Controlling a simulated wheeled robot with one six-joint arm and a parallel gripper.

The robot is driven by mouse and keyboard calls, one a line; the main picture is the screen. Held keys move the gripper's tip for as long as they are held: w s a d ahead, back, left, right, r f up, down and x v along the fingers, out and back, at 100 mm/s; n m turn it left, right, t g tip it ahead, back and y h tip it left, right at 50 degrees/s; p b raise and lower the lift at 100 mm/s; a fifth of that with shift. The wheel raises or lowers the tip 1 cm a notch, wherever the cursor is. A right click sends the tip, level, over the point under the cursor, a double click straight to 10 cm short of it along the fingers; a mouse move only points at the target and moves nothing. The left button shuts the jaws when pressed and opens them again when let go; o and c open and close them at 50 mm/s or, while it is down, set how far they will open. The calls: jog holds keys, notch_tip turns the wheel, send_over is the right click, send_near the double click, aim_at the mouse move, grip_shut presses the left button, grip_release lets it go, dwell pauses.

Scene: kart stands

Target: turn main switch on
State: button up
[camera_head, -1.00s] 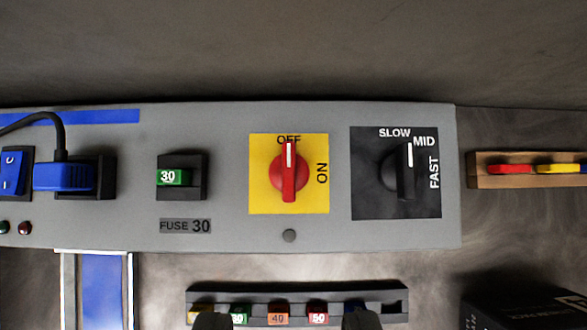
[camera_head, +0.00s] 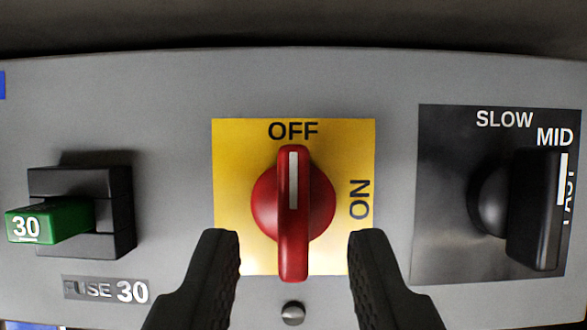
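The main switch is a red rotary knob (camera_head: 292,230) on a yellow plate (camera_head: 235,140) in the middle of the view. Its white mark stands upright and points at OFF. The word ON is on the right side of the plate, turned sideways. My gripper (camera_head: 293,245) is open, with one dark finger on each side of the knob's lower part. Gaps show between both fingers and the knob in the picture. I cannot tell how far the fingertips are from the panel.
A black speed knob (camera_head: 535,210) on a black plate (camera_head: 440,140) stands out at the right, its mark near MID. A green 30 fuse (camera_head: 50,220) sits in a black holder (camera_head: 122,215) at the left. A small round button (camera_head: 293,313) is below the yellow plate.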

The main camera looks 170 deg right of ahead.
aim_at(293, 208)
jog(key=shift+x, duration=1.35)
grip_shut()
